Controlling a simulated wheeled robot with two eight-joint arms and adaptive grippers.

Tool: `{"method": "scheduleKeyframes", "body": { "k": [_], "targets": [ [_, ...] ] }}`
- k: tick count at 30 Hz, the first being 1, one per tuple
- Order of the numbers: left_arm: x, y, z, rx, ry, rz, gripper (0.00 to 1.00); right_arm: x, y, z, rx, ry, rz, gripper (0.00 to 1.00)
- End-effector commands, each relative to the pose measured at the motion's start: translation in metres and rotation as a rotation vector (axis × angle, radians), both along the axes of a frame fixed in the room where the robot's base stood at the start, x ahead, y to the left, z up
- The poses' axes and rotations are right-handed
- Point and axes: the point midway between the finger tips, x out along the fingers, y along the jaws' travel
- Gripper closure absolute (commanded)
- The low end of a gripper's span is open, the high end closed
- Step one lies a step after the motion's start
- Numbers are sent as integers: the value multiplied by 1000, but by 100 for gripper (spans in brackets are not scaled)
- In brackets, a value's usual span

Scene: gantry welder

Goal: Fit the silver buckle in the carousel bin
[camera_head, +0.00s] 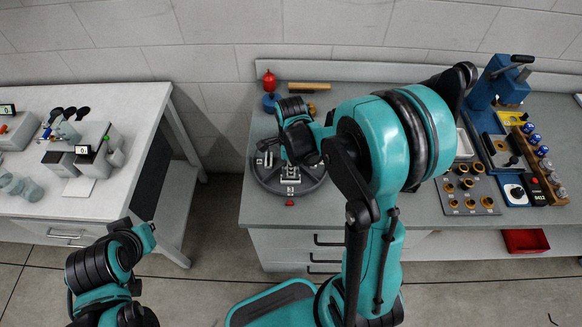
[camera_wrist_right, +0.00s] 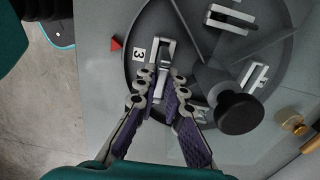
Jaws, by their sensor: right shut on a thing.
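The carousel (camera_head: 258,178) is a round dark grey tray on the right-hand bench, split into bins by upright walls; its rim also shows in the wrist view (camera_wrist_right: 133,35). My right gripper (camera_wrist_right: 165,97) reaches over the bin labelled 3, its purple-padded fingers close together. They are shut on a silver buckle (camera_wrist_right: 162,62), which lies low in or just above that bin; whether it touches the floor I cannot tell. Other silver frame-shaped buckles lie in neighbouring bins (camera_wrist_right: 230,18) and (camera_wrist_right: 257,79). In the head view my right wrist covers part of the carousel. My left gripper is not visible.
A black knob (camera_wrist_right: 238,112) stands up at the carousel's hub, close to my fingers. A red pointer (camera_wrist_right: 116,44) sits outside the rim. A blue press (camera_head: 492,82) and a plate of brass rings (camera_head: 467,190) stand right. A white bench (camera_head: 130,100) stands left.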

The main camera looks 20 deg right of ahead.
Motion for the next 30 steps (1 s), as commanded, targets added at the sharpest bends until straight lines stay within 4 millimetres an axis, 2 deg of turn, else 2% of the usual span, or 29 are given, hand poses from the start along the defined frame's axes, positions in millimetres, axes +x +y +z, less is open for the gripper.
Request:
{"method": "scheduleKeyframes", "body": {
  "k": [30],
  "targets": [
    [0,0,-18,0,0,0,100,0,0,-20,0,0,0,100]
  ]
}}
